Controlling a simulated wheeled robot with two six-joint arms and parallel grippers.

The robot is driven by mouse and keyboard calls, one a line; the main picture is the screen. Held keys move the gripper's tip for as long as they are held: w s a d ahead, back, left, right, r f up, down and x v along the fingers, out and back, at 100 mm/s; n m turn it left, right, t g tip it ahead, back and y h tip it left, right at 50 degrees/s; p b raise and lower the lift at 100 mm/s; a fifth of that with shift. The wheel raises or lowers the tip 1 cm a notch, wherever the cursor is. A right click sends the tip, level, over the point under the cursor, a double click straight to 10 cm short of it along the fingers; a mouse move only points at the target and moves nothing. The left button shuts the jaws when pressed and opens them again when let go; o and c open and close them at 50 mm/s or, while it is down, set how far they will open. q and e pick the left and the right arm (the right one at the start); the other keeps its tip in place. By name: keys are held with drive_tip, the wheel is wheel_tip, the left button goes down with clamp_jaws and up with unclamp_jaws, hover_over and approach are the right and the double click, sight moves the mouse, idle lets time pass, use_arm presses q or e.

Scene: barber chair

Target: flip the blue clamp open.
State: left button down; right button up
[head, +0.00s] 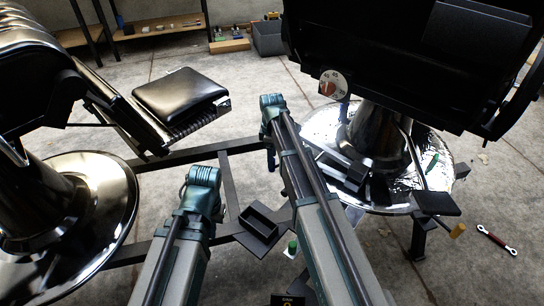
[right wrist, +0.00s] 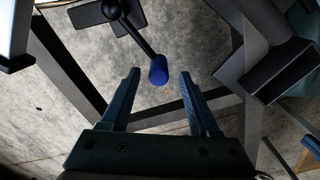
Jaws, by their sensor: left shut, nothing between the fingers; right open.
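In the right wrist view, the clamp is a black lever with a rounded blue tip (right wrist: 158,70) on a dark flat base. The blue tip hangs ahead of and between the two blue-grey fingers of my right gripper (right wrist: 160,76), which is open; I cannot tell whether it touches a finger. In the head view, my right gripper (head: 271,158) points down beside the dark frame, and I cannot make out the clamp there. My left gripper (head: 203,178) is shut and empty, low and left of the right one; its fingertips are mostly hidden.
Dark frame bars (head: 185,155) run between the two chair bases. A chrome disc (head: 320,122) stands at the right and a glossy black base (head: 90,200) at the left. A small open dark tray (head: 262,222) lies between my arms.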

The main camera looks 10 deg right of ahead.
wheel_tip(320, 180, up, 10)
drive_tip(key=p, duration=0.9)
drive_tip(key=shift+r, duration=0.2)
drive_tip(key=shift+s, duration=0.1)
drive_tip(key=s+a+r+m+h+p, duration=0.1)
drive_tip(key=s+a+m, duration=0.45)
drive_tip(key=s, duration=0.75)
drive_tip(key=s+a+m, duration=0.4)
drive_tip(key=s+a, duration=0.2)
drive_tip(key=s, duration=0.6)
wheel_tip(320, 180, up, 28)
drive_tip(key=p, duration=2.7)
drive_tip(key=shift+w+f+p, duration=0.2)
drive_tip(key=shift+f+p, duration=0.05)
drive_tip(key=shift+p, duration=0.05)
